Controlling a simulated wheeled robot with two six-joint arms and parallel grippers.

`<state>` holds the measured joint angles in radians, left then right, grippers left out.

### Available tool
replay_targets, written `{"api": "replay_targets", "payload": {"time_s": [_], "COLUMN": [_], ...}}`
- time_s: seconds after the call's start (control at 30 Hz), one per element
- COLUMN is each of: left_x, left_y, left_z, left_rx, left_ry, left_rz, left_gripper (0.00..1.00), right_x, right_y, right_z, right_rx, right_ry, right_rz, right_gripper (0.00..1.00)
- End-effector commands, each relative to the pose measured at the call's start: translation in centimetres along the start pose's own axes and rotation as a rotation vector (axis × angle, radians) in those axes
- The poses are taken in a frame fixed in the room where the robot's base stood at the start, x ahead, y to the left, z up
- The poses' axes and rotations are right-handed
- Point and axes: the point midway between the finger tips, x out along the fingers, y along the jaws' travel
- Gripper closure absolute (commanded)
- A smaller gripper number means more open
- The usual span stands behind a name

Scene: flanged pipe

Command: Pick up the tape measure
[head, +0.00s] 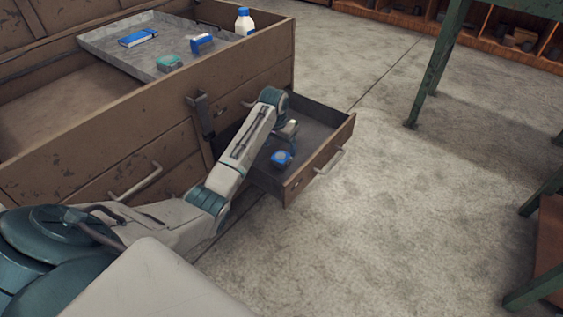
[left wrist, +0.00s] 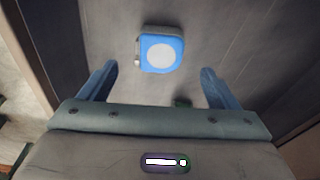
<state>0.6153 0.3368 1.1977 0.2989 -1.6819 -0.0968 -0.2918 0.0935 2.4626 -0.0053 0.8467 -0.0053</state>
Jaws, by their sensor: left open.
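A blue tape measure (head: 281,158) with a pale round face lies on the floor of the open drawer. In the left wrist view the tape measure (left wrist: 161,51) is just beyond the fingertips, roughly centred between them. My left gripper (head: 290,134) reaches down into the drawer from above. The wrist view shows the left gripper (left wrist: 157,72) with its fingers wide apart and nothing between them. The tape measure is apart from both fingers. My right gripper is in neither view.
The open drawer (head: 322,163) has raised wooden walls and a front handle. Above it, a grey tray (head: 110,45) in the chest holds a blue box (head: 138,37), a green item (head: 169,62) and a blue-grey item (head: 202,43). A white bottle (head: 244,22) stands behind.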

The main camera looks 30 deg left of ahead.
Motion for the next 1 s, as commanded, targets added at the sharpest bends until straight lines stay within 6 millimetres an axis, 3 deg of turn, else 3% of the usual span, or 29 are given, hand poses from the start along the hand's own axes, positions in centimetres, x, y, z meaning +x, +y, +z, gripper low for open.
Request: {"api": "replay_targets", "payload": {"time_s": [0.4, 0.67, 0.93, 1.0], "left_x": [5.1, 5.3, 5.3, 5.2], "left_y": [0.1, 0.0, 0.0, 0.0], "left_z": [0.2, 0.1, 0.1, 0.1], "left_rx": [-0.001, 0.0, 0.0, 0.0], "left_ry": [0.0, 0.001, 0.001, 0.002], "left_rz": [-0.001, -0.002, -0.001, -0.002], "left_gripper": [0.16, 0.16, 0.69, 0.72], "right_x": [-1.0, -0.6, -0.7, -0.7], "right_y": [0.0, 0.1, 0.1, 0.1], "right_z": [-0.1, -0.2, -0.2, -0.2], "right_rx": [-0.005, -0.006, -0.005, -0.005], "right_ry": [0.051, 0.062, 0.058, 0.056], "right_rz": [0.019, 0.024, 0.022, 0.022], "right_gripper": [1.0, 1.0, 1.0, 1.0]}}
